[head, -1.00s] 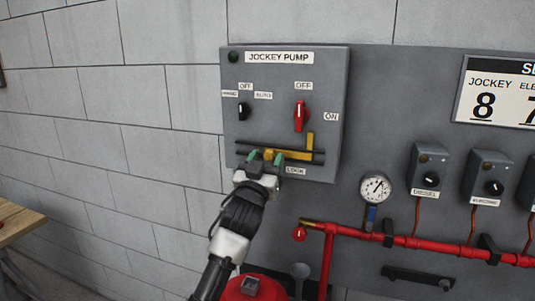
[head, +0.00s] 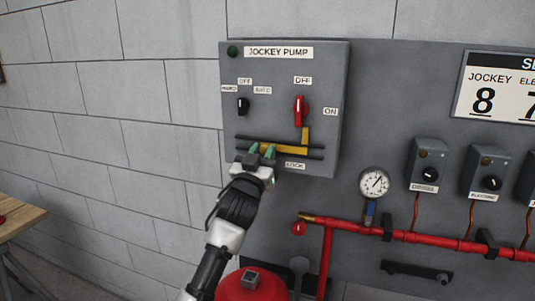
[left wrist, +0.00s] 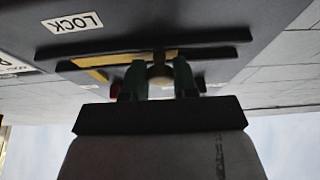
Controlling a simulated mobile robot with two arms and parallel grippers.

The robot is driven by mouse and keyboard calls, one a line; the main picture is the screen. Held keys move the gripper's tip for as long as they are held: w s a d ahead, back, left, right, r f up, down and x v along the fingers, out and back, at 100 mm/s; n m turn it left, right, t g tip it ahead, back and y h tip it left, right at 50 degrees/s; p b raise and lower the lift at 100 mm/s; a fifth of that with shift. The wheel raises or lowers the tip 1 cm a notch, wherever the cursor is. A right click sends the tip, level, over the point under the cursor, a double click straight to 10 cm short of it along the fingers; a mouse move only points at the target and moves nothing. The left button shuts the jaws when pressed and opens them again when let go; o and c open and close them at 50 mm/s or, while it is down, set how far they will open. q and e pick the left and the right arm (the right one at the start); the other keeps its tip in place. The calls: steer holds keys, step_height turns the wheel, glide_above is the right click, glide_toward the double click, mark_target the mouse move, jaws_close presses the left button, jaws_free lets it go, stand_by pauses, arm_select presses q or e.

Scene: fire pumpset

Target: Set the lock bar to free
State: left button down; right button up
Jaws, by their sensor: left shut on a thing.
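The lock bar (head: 290,150) is a yellow bar lying level between two dark rails on the grey jockey pump box (head: 275,68). An upright yellow tab at its right end stands just below the red switch handle (head: 299,112), which points up to OFF. My left gripper (head: 262,151) is at the bar's left part, its green fingers shut on the bar's knob. In the left wrist view the brass knob (left wrist: 160,72) sits between the two fingers, with yellow bar (left wrist: 105,60) behind. The fingers hide part of the bar. My right gripper is not in view.
The LOCK label (head: 295,166) is below the rails. A small black selector (head: 242,105) is at the box's left. A gauge (head: 374,183) and red pipe (head: 420,243) lie to the lower right. The block wall at left is clear.

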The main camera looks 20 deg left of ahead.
arm_select(q)
steer(key=a, duration=0.3)
steer(key=shift+a, duration=0.3)
steer(key=shift+d, duration=0.15)
steer(key=c, duration=1.3)
jaws_free()
steer(key=o, duration=0.4)
steer(key=shift+a, duration=0.25)
steer(key=shift+o, duration=0.2)
steer(key=shift+d, duration=0.1)
